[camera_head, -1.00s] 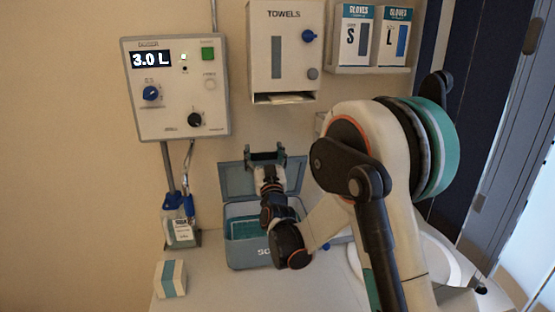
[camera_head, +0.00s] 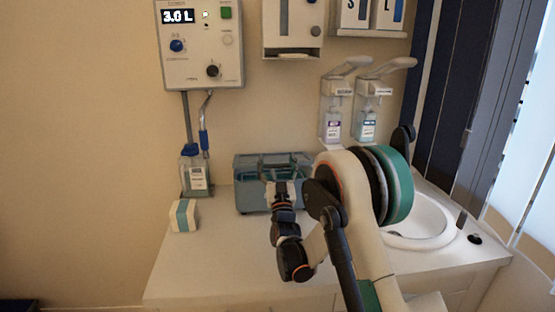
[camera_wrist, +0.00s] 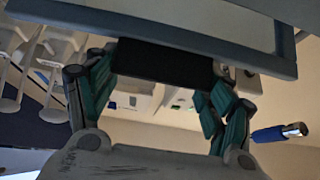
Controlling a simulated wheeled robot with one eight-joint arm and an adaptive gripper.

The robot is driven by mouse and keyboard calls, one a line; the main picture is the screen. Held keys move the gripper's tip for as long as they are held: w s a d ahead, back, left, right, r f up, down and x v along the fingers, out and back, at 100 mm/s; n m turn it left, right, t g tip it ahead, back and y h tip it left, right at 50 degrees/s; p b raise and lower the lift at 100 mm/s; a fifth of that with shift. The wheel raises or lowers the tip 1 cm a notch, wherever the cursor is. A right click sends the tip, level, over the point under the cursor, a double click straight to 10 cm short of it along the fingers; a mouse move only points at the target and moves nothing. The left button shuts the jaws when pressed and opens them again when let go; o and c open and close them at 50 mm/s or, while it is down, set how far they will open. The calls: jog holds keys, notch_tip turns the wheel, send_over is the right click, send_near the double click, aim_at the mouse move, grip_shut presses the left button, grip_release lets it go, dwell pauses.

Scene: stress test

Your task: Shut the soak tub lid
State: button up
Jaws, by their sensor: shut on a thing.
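The blue-grey soak tub (camera_head: 248,198) stands on the counter against the wall in the head view. Its lid (camera_head: 246,162) is lowered toward the tub; its exact angle and any gap at the rim are hard to tell, as my gripper covers part of it. My gripper (camera_head: 284,164) is at the lid's front, right of the tub's middle. In the wrist view my gripper (camera_wrist: 160,62) is shut with its teal fingers either side of a dark bar at the lid's edge. The lid (camera_wrist: 205,32) spans the top of that view.
A small white-and-teal box (camera_head: 184,215) and a blue-capped bottle (camera_head: 194,175) stand left of the tub. A sink (camera_head: 425,222) is at right, below two wall dispensers (camera_head: 334,120). A control panel (camera_head: 200,45) hangs above. The front left counter (camera_head: 210,265) is clear.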

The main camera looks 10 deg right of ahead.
jog(key=shift+s+f+b, duration=0.2)
jog(key=shift+f+b, duration=0.15)
jog(key=shift+f, duration=0.7)
jog(key=shift+s+f+b, duration=0.2)
jog(key=shift+f+b, duration=0.1)
jog(key=shift+f, duration=0.75)
jog(key=o, duration=1.5)
jog(key=shift+o, duration=0.2)
jog(key=s, duration=1.3)
jog(key=shift+f, duration=0.3)
